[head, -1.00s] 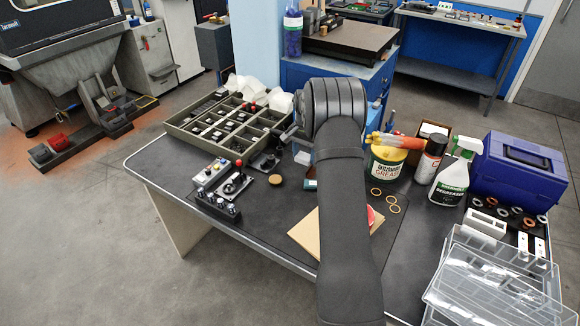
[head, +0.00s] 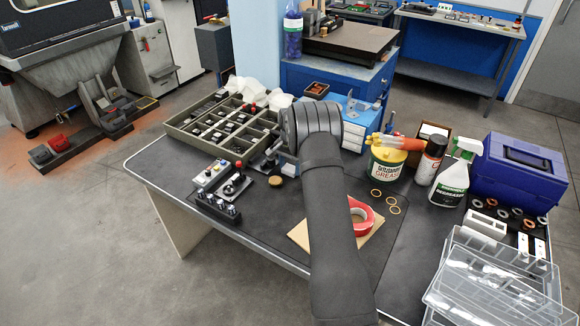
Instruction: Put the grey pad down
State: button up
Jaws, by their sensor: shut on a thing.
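My arm (head: 335,235) reaches from the bottom of the head view toward the middle of the bench, and its wrist (head: 312,120) bends away to the left. The dark bench mat (head: 270,215) lies below and beside the arm.
A divided tray (head: 180,128) of small parts stands back left, with switch fixtures (head: 236,186) before it. Red tape (head: 362,222) lies on a tan board (head: 368,238). A grease tub (head: 386,163), spray bottle (head: 452,180) and blue case (head: 512,175) stand right.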

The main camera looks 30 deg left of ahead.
aim_at(290, 169)
jog(key=shift+f, duration=0.2)
jog(key=o, duration=0.9)
jog(key=shift+o, duration=0.2)
jog(key=shift+r, duration=0.15)
notch_tip(290, 169, up, 12)
